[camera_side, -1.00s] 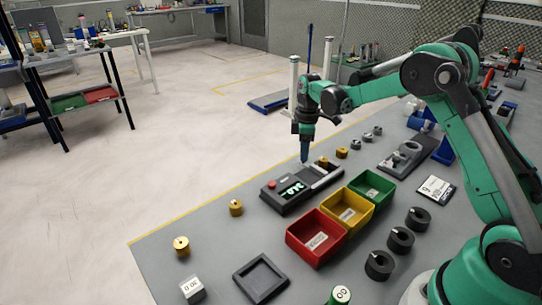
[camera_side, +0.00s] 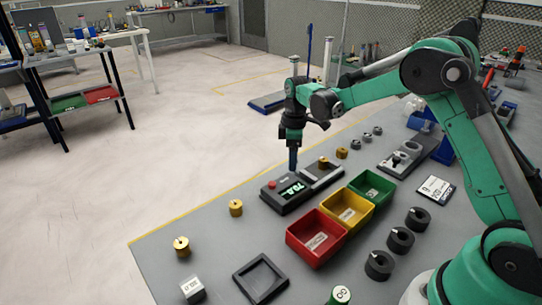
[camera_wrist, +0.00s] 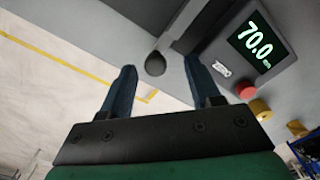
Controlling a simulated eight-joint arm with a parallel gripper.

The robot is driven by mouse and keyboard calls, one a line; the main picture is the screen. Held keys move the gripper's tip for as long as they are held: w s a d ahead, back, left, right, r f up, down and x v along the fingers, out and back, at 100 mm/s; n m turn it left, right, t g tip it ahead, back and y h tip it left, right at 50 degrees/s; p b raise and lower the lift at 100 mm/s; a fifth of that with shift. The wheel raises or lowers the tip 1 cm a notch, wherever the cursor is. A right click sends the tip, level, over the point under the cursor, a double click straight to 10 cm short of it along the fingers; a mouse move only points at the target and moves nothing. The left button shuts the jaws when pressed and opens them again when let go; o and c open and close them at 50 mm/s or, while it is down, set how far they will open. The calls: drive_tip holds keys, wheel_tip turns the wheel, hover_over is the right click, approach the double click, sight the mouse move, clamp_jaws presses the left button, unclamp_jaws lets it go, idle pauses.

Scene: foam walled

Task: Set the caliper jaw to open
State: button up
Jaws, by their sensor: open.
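The caliper (camera_side: 284,204) is a dark grey block on the bench with a lit display and a red button (camera_side: 272,184). Its display (camera_wrist: 257,48) reads 70.0 mm in the wrist view. A grey bar (camera_wrist: 182,22) and a dark round knob (camera_wrist: 155,64) show beside the display. My gripper (camera_side: 292,170) points down at the caliper's far edge, close above it. In the wrist view, my gripper (camera_wrist: 158,70) has its two blue fingers apart and nothing held. The knob appears between the fingertips, with a gap on each side. The fingers' height over the caliper is unclear.
Red (camera_side: 292,238), yellow (camera_side: 335,200) and green (camera_side: 383,196) bins stand just in front of the caliper. Brass cylinders (camera_side: 236,208) and black round weights (camera_side: 379,265) stand around. An empty square tray (camera_side: 240,283) lies at front left. The bench's yellow-lined edge (camera_side: 200,207) is close behind.

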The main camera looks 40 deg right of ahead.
drive_tip(key=shift+r, duration=2.75)
drive_tip(key=shift+s+a+r, duration=0.15)
drive_tip(key=shift+r, duration=0.15)
drive_tip(key=s+a+r+m+t, duration=0.2)
drive_tip(key=s+a+m+t, duration=0.1)
drive_tip(key=s, duration=0.4)
drive_tip(key=s+a+r+m+t, duration=0.2)
drive_tip(key=s+a+m+t, duration=0.2)
drive_tip(key=s, duration=0.4)
drive_tip(key=shift+a+r+m, duration=0.25)
drive_tip(key=shift+a+m, duration=0.3)
drive_tip(key=shift+m, duration=0.45)
drive_tip(key=shift+o, duration=0.3)
